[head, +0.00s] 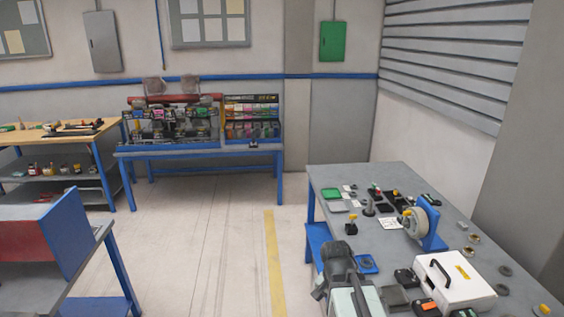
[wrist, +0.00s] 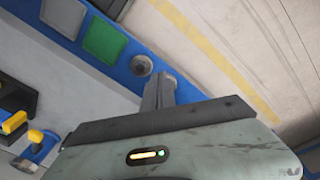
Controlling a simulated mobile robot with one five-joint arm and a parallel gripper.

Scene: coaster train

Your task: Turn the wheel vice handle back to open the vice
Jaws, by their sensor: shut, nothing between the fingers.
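The wheel vice is a blue stand (head: 434,236) on the right workbench, with a pale round wheel (head: 423,218) upright against it. A small yellow part (head: 407,221) shows at the wheel's left side; I cannot tell whether it is the handle. How far the vice is open does not show. My gripper (wrist: 158,90) is shut and empty in the wrist view, over the blue bench edge. In the head view my arm rises at the bottom, left of and nearer than the vice, clear of it. A blue-and-yellow part (wrist: 38,140) at the wrist view's left is unclear.
The grey bench (head: 335,178) holds a green tray (head: 331,193), small parts and a white case (head: 454,281) with a black handle, nearer than the vice. Open floor (head: 215,235) lies left of the bench. Another blue-framed bench (head: 75,270) stands at lower left.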

